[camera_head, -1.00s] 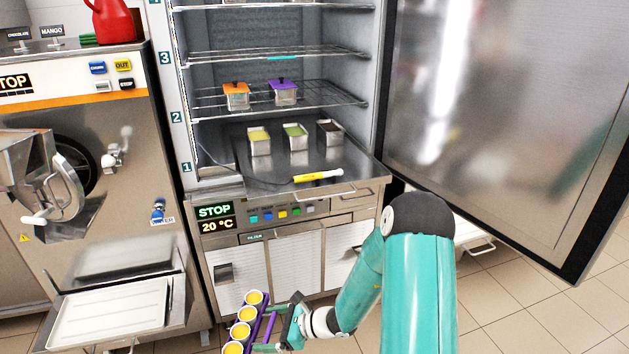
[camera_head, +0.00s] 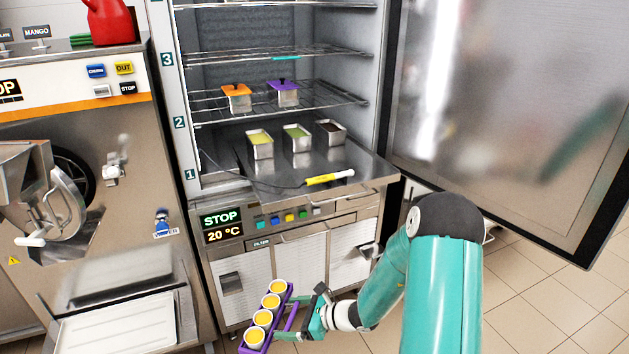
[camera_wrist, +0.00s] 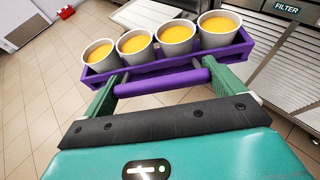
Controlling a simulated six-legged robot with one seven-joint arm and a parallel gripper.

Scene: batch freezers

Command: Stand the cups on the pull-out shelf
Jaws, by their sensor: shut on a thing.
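Several white cups of yellow-orange filling (camera_head: 271,301) stand upright in a row in a purple carrier (camera_head: 286,318). The cups (camera_wrist: 176,38) and the carrier (camera_wrist: 226,57) also show in the wrist view. My gripper (camera_wrist: 158,82) is shut on the carrier's purple handle bar and holds it in the air, low in front of the freezer. In the head view my gripper (camera_head: 287,322) is at the bottom, right of the cups. The pull-out shelf (camera_head: 270,178) appears to be the steel surface at the freezer's bottom level, above the cups.
Lidded orange (camera_head: 237,97) and purple (camera_head: 284,93) containers sit on the wire rack above. The freezer door (camera_head: 500,110) stands open at right. A batch machine (camera_head: 75,180) is at left.

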